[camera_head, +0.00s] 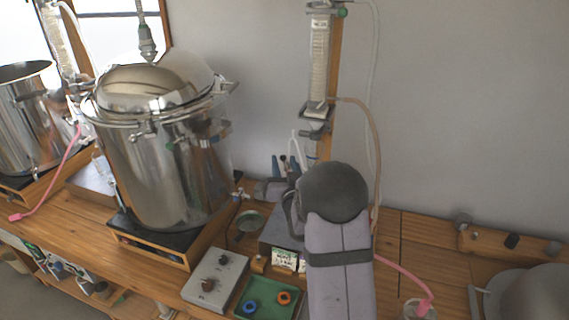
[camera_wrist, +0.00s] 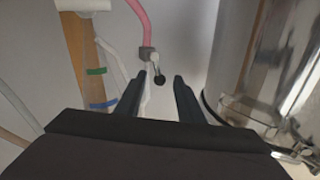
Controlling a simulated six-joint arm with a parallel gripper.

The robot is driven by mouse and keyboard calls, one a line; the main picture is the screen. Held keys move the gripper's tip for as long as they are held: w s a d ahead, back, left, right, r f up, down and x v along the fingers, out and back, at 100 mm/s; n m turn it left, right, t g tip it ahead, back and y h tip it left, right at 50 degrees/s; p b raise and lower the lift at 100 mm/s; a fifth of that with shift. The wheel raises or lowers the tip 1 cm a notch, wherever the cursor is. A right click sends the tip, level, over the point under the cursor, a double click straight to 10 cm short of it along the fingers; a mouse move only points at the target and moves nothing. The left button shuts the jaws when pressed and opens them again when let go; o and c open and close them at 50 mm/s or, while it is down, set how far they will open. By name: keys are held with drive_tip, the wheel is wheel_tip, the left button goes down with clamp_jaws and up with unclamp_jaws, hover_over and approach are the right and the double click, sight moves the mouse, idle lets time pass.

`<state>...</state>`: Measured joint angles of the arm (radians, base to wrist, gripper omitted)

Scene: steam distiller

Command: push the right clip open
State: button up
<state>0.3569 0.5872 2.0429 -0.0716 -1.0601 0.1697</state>
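The large steel pot (camera_head: 165,175) stands upright on a wood-edged base at left of centre in the head view, its domed lid on. A metal clip (camera_head: 228,88) sticks out at the right of the lid rim; I cannot tell if it is latched. In the wrist view the pot wall (camera_wrist: 244,65) fills the right side, with clip-like metal hardware (camera_wrist: 290,152) at the lower right edge. My gripper (camera_wrist: 160,84) is open and empty, its two fingers apart from the pot.
A glass column (camera_head: 319,60) on a wooden post stands behind my arm. A grey control box (camera_head: 228,268) and green tray (camera_head: 255,288) lie in front.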

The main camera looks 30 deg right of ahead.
clamp_jaws()
drive_tip(key=shift+n, duration=0.3)
drive_tip(key=shift+w+a+f+n+g, duration=0.1)
drive_tip(key=shift+w+a+n+g, duration=0.15)
drive_tip(key=shift+n+g, duration=0.35)
drive_tip(key=shift+w+a+n+g, duration=0.2)
drive_tip(key=shift+n+g, duration=0.2)
drive_tip(key=shift+n, duration=0.4)
drive_tip(key=shift+w+a+f+n+g, duration=0.1)
drive_tip(key=shift+w+a+n+g, duration=0.15)
drive_tip(key=shift+n+g, duration=0.35)
unclamp_jaws()
drive_tip(key=shift+s, duration=0.15)
